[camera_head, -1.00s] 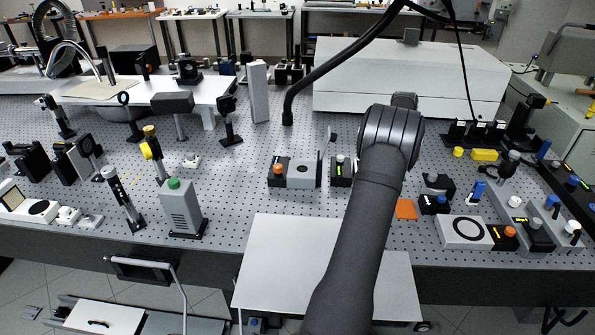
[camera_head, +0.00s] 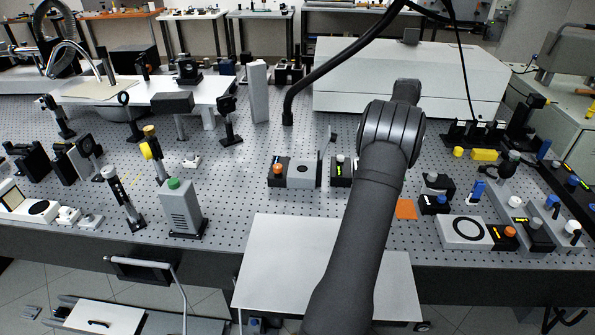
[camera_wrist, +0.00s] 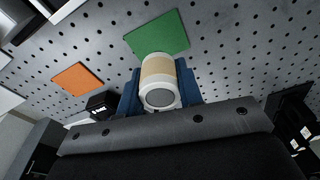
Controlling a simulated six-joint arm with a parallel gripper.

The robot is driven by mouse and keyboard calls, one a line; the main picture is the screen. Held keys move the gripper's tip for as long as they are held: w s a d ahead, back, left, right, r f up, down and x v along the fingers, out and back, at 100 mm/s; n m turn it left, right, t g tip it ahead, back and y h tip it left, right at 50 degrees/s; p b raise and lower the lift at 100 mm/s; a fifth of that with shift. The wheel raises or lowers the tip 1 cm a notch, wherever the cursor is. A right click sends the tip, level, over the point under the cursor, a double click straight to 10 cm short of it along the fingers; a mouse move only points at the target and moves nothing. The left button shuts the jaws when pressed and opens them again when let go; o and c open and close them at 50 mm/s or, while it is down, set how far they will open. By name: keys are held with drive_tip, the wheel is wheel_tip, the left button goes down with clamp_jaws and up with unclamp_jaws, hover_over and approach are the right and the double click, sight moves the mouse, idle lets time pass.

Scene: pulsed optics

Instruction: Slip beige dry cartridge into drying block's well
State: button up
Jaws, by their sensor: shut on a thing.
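A cartridge (camera_wrist: 157,72), white at its ends with a beige band, is held between the blue fingers of my gripper (camera_wrist: 160,90) in the wrist view. Its round grey end faces the wrist camera. In the head view my arm hides the fingers and the cartridge. A grey block with a dark round opening (camera_head: 302,171) stands left of my arm beside an orange-knobbed unit. A pale block with a black ring on top (camera_head: 446,233) stands right of my arm. I cannot tell for certain which is the drying block.
An orange square (camera_wrist: 78,79) and a green square (camera_wrist: 158,33) lie on the perforated table in the wrist view. The orange square also shows right of my arm (camera_head: 406,209). A grey unit with a green knob (camera_head: 180,212) stands at the left.

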drive_tip(key=shift+r, duration=1.1)
drive_tip(key=shift+r, duration=2.5)
drive_tip(key=shift+a, duration=0.1)
